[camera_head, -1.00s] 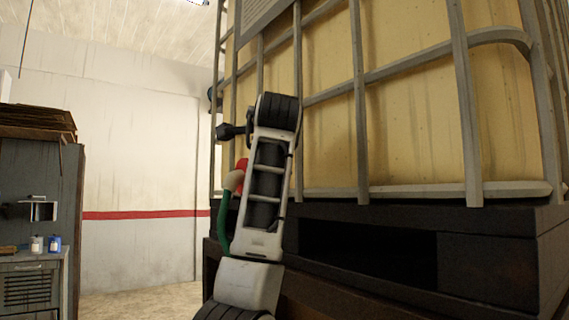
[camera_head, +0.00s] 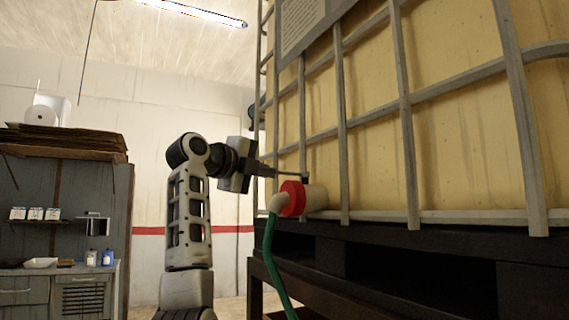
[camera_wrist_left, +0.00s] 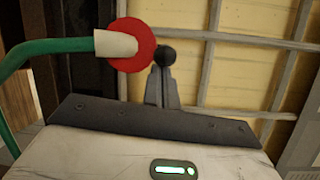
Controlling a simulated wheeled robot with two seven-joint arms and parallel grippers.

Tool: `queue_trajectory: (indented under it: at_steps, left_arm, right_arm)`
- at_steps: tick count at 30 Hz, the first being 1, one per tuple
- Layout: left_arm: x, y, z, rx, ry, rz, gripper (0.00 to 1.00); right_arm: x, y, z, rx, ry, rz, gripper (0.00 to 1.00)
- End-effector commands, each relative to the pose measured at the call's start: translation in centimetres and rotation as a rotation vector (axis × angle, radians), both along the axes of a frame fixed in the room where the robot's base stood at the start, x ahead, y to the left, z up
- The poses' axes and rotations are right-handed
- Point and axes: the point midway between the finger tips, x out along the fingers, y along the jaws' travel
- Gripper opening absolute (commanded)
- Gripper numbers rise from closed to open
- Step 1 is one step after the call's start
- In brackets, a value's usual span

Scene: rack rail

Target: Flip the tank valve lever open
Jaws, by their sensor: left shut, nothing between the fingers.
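The cream tank (camera_head: 450,130) stands in a grey metal cage on the right. Its valve has a red collar (camera_head: 293,199), a pale elbow and a green hose hanging down. A small dark lever (camera_head: 304,178) shows just above the collar. My left gripper (camera_head: 274,173) is shut and empty, pointing right at the lever from its left side. In the left wrist view, the shut fingers (camera_wrist_left: 164,88) point at a round black knob (camera_wrist_left: 166,55) right of the red collar (camera_wrist_left: 133,44). I cannot tell whether they touch. My right gripper is not in view.
The tank rests on a dark pallet (camera_head: 440,265). The green hose (camera_head: 274,262) hangs below the valve, close to my arm. A workbench (camera_head: 60,270) with bottles and a grey cabinet stand at the far left. Open room lies between them and my left arm.

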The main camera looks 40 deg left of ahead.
Motion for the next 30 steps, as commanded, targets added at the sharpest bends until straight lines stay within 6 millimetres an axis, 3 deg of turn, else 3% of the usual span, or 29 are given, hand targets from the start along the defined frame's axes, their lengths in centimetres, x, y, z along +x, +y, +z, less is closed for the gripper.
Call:
queue_trajectory:
  at_steps: [3, 12, 30]
  left_arm:
    - [-0.2, 1.2, 0.2, -0.001, 0.001, 0.007, 0.00]
    - [0.0, 2.3, 0.1, -0.001, -0.002, 0.009, 0.00]
    - [-0.2, 2.8, 0.1, -0.005, -0.006, 0.016, 0.00]
  right_arm:
    - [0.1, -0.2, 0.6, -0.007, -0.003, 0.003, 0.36]
    - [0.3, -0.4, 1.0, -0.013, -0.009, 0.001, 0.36]
    - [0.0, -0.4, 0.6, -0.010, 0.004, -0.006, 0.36]
